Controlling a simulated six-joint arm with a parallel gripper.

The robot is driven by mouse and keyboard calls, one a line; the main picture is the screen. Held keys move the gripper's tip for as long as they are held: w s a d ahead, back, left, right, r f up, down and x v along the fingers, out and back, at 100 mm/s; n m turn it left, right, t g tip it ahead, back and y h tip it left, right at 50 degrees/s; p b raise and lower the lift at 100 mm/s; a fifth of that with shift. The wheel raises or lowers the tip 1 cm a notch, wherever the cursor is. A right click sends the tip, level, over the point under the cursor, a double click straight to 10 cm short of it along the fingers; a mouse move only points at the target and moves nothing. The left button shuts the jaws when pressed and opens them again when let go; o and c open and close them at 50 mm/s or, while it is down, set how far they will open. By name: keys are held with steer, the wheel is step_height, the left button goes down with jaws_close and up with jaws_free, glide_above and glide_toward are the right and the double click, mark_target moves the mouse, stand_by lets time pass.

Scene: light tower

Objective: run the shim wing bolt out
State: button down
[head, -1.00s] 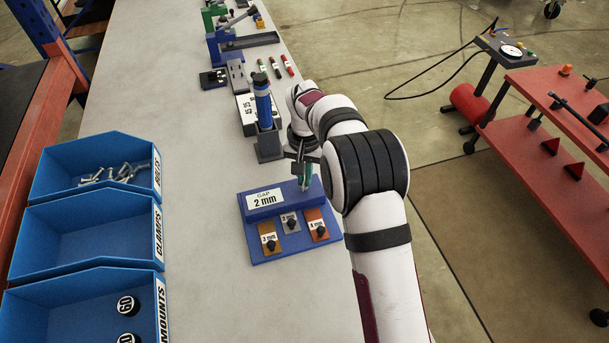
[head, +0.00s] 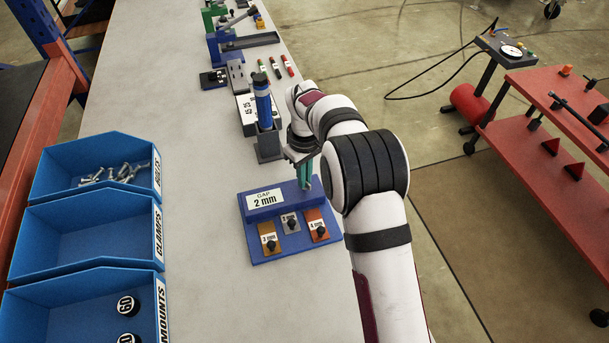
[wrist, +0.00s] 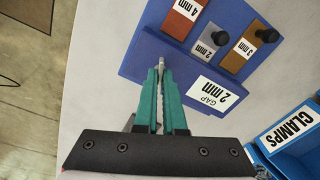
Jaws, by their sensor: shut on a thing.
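The blue shim block (head: 290,200) stands on the bench with a "GAP 2 mm" label on its raised back part. It also shows in the wrist view (wrist: 136,68). My gripper (head: 305,187) points down at the block's back right end. In the wrist view my gripper's (wrist: 161,74) teal fingers are shut on a small grey metal piece, seemingly the wing bolt (wrist: 161,60), at the block's edge. The fingers hide most of it, so its wings and thread cannot be made out.
Shims marked 3 mm (head: 269,241), 2 mm (head: 291,222) and 4 mm (head: 318,228) with black knobs lie on the block's front. A blue-topped tool (head: 262,100) stands upright in a grey holder behind. Blue bins (head: 85,232) line the left; bench between is clear.

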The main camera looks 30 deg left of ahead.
steer(key=n, duration=0.4)
steer(key=shift+f, duration=0.15)
steer(key=shift+d+n, duration=0.1)
steer(key=shift+n, duration=2.6)
steer(key=c, duration=1)
jaws_free()
